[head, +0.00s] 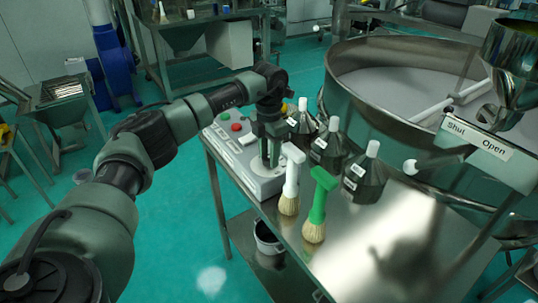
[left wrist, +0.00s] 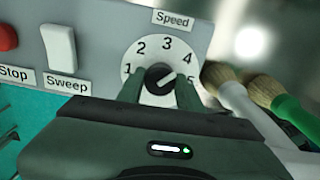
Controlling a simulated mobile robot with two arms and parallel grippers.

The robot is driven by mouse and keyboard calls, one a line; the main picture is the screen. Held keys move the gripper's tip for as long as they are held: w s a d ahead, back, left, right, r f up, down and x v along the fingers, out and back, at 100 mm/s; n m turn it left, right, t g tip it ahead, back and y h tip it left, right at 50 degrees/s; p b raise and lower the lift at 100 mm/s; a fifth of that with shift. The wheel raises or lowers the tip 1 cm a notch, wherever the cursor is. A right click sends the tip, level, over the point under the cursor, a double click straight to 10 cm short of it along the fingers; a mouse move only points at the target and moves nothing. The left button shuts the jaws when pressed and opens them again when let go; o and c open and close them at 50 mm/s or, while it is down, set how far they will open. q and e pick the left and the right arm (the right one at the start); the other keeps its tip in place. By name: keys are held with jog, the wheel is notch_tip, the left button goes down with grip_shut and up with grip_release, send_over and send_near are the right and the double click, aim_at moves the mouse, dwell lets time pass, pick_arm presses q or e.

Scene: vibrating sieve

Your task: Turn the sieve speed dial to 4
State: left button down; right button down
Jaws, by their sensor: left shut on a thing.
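The speed dial (left wrist: 160,50) is a white round face with numbers 1 to 5 on a grey panel, under a "Speed" label. Its black knob (left wrist: 158,77) has a white line that points up and right, roughly toward 4. My left gripper (left wrist: 158,88) is shut on the knob, with a finger on each side of it. In the head view my left gripper (head: 268,162) reaches down onto the grey control box (head: 262,188) and partly hides the dial. My right gripper is not in view.
A "Sweep" switch (left wrist: 59,47) and the red Stop button (left wrist: 7,38) sit left of the dial. A white-handled brush (head: 291,185) and a green-handled brush (head: 319,205) stand close to the box. Dark bottles (head: 328,150) stand behind, before the large steel sieve (head: 390,130).

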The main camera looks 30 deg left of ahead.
pick_arm(q)
jog(key=shift+m, duration=0.3)
jog(key=c, duration=0.9)
grip_release()
jog(key=shift+r, duration=0.15)
jog(key=shift+r, duration=0.35)
notch_tip(320, 180, up, 7)
jog(key=shift+f+b, duration=0.1)
jog(key=shift+b, duration=0.9)
